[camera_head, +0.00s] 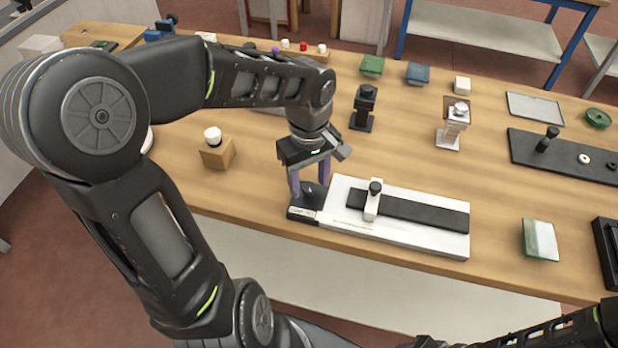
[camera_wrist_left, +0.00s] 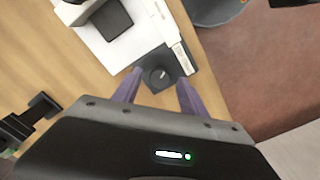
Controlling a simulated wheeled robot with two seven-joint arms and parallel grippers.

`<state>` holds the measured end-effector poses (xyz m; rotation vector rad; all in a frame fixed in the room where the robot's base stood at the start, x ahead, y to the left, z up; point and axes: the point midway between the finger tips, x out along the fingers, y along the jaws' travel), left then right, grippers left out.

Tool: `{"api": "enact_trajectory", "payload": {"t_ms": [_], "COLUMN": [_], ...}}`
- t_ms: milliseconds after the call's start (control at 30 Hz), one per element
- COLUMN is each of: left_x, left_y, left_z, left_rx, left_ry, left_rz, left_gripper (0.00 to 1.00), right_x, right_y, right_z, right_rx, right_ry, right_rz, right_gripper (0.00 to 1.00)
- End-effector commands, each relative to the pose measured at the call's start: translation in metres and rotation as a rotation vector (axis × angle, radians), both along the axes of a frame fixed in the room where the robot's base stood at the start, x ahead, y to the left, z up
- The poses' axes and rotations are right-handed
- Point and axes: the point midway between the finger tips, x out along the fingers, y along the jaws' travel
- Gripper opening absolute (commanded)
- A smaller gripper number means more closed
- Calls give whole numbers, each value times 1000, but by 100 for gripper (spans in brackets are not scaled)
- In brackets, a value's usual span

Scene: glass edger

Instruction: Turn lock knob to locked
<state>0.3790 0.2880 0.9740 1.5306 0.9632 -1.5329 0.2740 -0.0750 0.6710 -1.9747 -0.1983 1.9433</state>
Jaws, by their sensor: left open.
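The lock knob (camera_wrist_left: 160,76) is a round black knob with a small light mark on top. It sits on the dark end block at the left end of the white glass edger (camera_head: 420,238). In the head view the dark end block (camera_head: 301,212) shows partly behind the fingers. My left gripper (camera_head: 309,190) points down over this end, its two purple fingers apart. In the left wrist view the open fingers (camera_wrist_left: 156,90) stand on either side of the knob, with a gap visible on both sides. Whether they touch it cannot be told.
A wooden block with a white knob (camera_head: 217,152) is to the left. A black stand (camera_head: 364,108) and a silver stand (camera_head: 452,128) are behind. A green-and-white pad (camera_head: 540,240) lies at right.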

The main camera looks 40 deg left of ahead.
Motion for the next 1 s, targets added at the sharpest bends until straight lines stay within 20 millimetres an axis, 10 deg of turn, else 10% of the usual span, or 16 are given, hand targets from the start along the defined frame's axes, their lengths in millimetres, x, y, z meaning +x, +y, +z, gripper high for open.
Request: {"api": "enact_trajectory", "payload": {"t_ms": [300, 1000], "left_x": [0, 0], "left_y": [0, 0], "left_z": [-3, -2], "left_rx": [0, 0], "left_ry": [-1, -1], "left_rz": [-1, -1], "left_gripper": [49, 0], "right_x": [0, 0], "right_y": [0, 0], "right_z": [0, 0], "right_rx": [0, 0], "right_ry": [0, 0], "right_rz": [0, 0], "right_gripper": [36, 36]}}
